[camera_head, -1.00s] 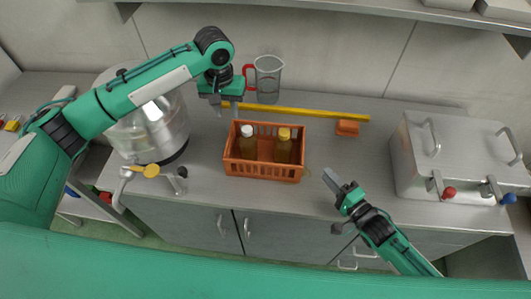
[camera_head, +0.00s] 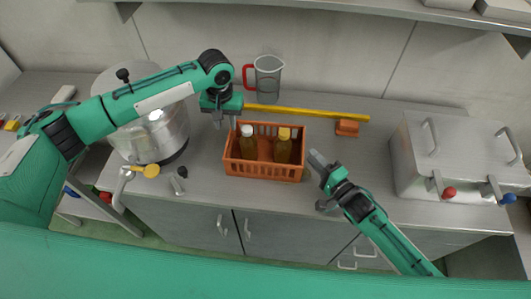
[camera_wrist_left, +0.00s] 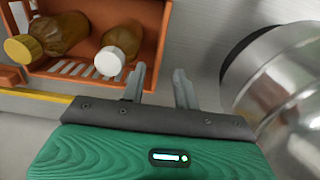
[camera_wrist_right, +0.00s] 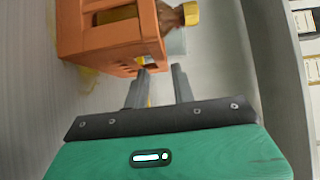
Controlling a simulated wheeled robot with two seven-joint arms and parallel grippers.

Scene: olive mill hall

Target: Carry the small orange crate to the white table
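The small orange crate (camera_head: 262,173) stands upright on the grey counter (camera_head: 350,190). It holds a white-capped bottle (camera_head: 248,145) and a yellow-capped bottle (camera_head: 283,147). My left gripper (camera_head: 226,120) is open and empty above the crate's back left corner. In the left wrist view its parted fingers (camera_wrist_left: 162,88) are close to the crate's end wall (camera_wrist_left: 160,35). My right gripper (camera_head: 314,158) is open and empty just right of the crate. In the right wrist view its fingers (camera_wrist_right: 158,85) point at the crate (camera_wrist_right: 120,45). No white table is clearly identifiable.
An orange block (camera_head: 347,128) is at the back right. A steel vessel (camera_head: 150,130) stands left, and a steel box with taps (camera_head: 440,160) stands right.

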